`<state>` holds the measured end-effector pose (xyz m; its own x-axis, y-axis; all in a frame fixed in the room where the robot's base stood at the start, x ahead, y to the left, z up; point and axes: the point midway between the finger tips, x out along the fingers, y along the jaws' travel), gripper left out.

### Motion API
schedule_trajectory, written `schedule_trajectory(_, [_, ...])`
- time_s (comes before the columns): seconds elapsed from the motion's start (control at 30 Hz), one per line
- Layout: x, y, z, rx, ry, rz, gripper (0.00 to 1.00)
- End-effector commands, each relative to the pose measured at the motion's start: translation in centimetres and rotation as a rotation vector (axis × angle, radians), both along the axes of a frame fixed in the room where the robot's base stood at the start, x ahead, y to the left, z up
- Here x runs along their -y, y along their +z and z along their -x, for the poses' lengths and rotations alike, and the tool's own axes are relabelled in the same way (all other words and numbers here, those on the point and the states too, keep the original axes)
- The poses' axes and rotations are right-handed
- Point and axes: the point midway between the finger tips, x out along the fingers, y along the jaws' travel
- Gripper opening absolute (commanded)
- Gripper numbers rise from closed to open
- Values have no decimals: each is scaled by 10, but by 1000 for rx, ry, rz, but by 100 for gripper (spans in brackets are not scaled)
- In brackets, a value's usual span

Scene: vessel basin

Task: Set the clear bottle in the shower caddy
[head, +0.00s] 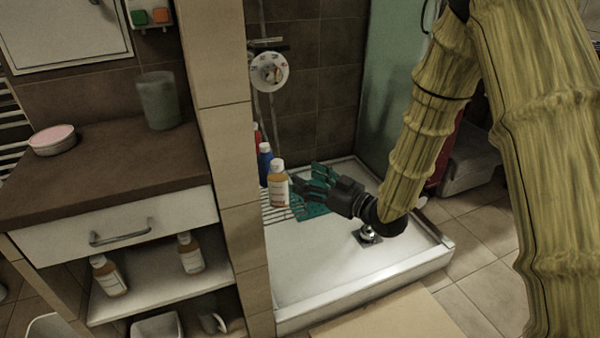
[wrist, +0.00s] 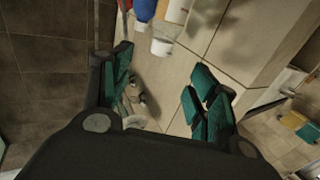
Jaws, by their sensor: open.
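The clear bottle (head: 278,188), with amber contents, a pale label and a white cap, is upright beside a blue bottle at the wire shower caddy (head: 274,214) on the shower wall. Its base overlaps the caddy's wires; I cannot tell whether it rests on them. My gripper (head: 303,192) is just right of the bottle, its teal fingers spread and pointing toward it.
A blue bottle (head: 264,164) and a red bottle (head: 256,134) stand behind. Two similar amber bottles (head: 108,276) (head: 190,253) are on the cabinet shelf. The tiled wall end (head: 222,130) stands left of the caddy. The white shower tray (head: 310,270) is mostly clear.

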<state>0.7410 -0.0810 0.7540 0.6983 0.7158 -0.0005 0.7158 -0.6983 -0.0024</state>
Motion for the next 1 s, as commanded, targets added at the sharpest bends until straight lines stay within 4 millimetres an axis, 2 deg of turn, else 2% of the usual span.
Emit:
schedule_trajectory(0.3, [4,-2,4,-4,-2,1,60])
schedule_trajectory(0.37, [5,-10,6,-20,-12,7,60])
schedule_trajectory(0.43, [9,-31,9,-67,-40,21,60])
schedule_trajectory(0.47, [12,-44,13,-98,-57,32,60])
schedule_trajectory(0.57, [24,-103,30,-235,-136,81,60])
schedule_trajectory(0.6, [31,-130,42,-302,-171,107,60])
schedule_trajectory(0.67, [42,-171,62,-408,-225,148,60])
schedule_trajectory(0.7, [49,-197,78,-477,-260,175,60])
schedule_trajectory(0.77, [60,-233,104,-582,-309,217,60])
schedule_trajectory(0.8, [68,-256,124,-652,-341,244,60])
schedule_trajectory(0.87, [79,-288,156,-757,-384,287,60])
schedule_trajectory(0.9, [86,-307,179,-828,-413,315,60])
schedule_trajectory(0.97, [97,-334,215,-934,-454,359,60])
schedule_trajectory(1.0, [104,-349,241,-1004,-480,388,60])
